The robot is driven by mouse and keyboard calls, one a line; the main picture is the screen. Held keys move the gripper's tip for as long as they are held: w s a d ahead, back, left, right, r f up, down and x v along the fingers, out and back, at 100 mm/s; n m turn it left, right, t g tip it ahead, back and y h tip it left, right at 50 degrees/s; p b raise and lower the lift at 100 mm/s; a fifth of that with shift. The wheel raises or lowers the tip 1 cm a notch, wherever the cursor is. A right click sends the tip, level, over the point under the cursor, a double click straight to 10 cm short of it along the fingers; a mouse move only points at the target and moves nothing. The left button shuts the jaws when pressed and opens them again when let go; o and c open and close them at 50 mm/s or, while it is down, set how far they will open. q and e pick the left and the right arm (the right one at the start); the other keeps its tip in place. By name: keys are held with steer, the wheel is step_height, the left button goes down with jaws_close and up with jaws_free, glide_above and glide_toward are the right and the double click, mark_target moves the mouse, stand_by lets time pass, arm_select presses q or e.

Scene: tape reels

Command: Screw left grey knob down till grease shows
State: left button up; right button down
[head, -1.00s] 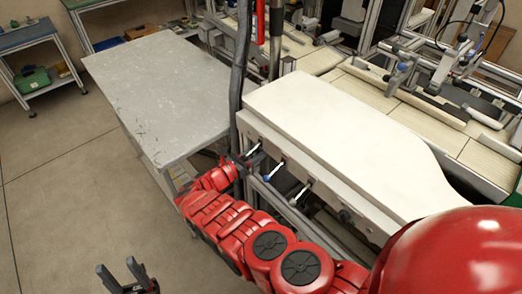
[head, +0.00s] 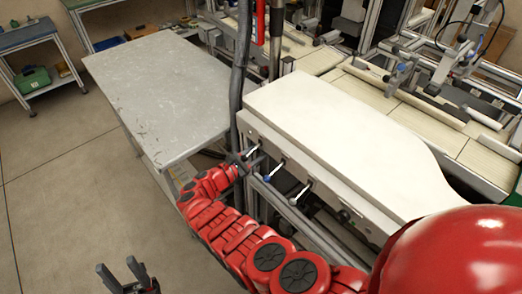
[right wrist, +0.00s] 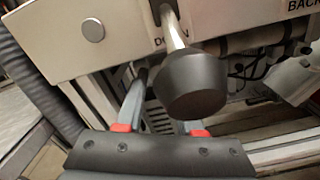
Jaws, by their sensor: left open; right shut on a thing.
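The left grey knob (right wrist: 190,85) is a dark, tapered knob on a light metal rod under a slot in the front panel, beside a partly hidden "DOWN" label. In the head view its lever (head: 254,153) is the leftmost on the panel. My right gripper (head: 240,162) is at that knob. In the right wrist view its fingers (right wrist: 162,100) reach up behind the knob and are shut on it; the knob hides part of them. No grease can be made out. My left gripper (head: 128,276) is open and empty at the bottom left, over the floor.
A blue-tipped lever (head: 274,171) and another lever (head: 300,194) sit to the right on the same panel. The white machine top (head: 330,120) overhangs them. A dark hose (head: 238,90) hangs close left of the knob. A grey metal table (head: 160,90) stands left of it.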

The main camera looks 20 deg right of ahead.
stand_by(0.3)
steer(key=c, duration=0.5)
jaws_free()
steer(key=shift+b+v, duration=2.4)
steer(key=shift+v, duration=6.35)
